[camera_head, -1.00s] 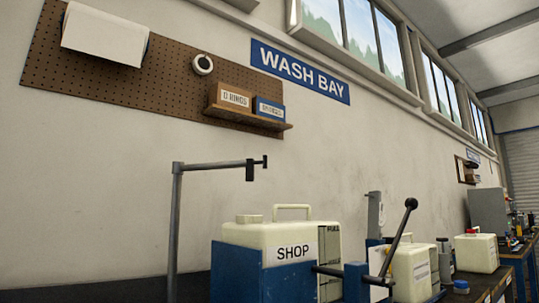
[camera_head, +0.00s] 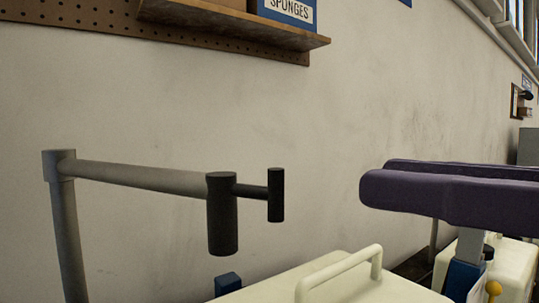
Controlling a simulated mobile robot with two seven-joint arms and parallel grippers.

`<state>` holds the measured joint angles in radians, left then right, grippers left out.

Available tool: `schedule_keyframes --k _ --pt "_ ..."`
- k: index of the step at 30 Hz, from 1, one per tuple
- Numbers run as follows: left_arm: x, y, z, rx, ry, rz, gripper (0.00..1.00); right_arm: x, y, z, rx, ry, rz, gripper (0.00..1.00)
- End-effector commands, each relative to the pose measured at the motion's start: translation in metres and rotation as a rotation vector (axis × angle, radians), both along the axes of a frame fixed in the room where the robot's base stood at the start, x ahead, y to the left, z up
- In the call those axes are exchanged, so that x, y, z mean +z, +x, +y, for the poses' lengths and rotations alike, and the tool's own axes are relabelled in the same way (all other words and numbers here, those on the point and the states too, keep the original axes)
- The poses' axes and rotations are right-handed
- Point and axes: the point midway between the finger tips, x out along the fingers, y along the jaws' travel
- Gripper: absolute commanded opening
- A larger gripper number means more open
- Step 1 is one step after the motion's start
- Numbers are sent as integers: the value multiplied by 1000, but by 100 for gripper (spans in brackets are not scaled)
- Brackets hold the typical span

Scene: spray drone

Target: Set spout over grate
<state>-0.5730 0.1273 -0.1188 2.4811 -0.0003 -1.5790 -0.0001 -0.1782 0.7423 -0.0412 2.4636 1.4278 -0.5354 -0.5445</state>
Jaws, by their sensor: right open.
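The spout is a grey horizontal pipe (camera_head: 140,178) on an upright grey post (camera_head: 68,235) at the left. A black nozzle (camera_head: 222,215) hangs down near its free end, and a short black upright handle (camera_head: 275,195) stands out beyond it on a thin stub. My right gripper (camera_head: 377,178) reaches in from the right with two purple padded fingers, open and empty. Its fingertips point left toward the handle, with a clear gap between. The grate is not in view. My left gripper is not in view.
A cream tank (camera_head: 335,285) with a raised carrying handle (camera_head: 340,268) stands below the nozzle and the gap. More cream and blue equipment (camera_head: 515,265) is under my right gripper. The wall (camera_head: 200,110) lies behind, with a wooden shelf (camera_head: 235,28) above.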

Motion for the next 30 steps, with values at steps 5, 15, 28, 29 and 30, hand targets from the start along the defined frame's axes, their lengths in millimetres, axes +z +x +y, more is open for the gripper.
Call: schedule_keyframes --k 5,15,28,29,30 --pt "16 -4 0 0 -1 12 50 8 11 15 -1 13 1 43" --pt "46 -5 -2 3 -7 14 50 5 44 63 2 7 3 43" --pt "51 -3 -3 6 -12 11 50 0 56 80 1 3 3 43" --pt "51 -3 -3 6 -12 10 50 0 56 80 1 3 3 43" --pt "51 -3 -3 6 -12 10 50 0 56 80 1 3 3 43"
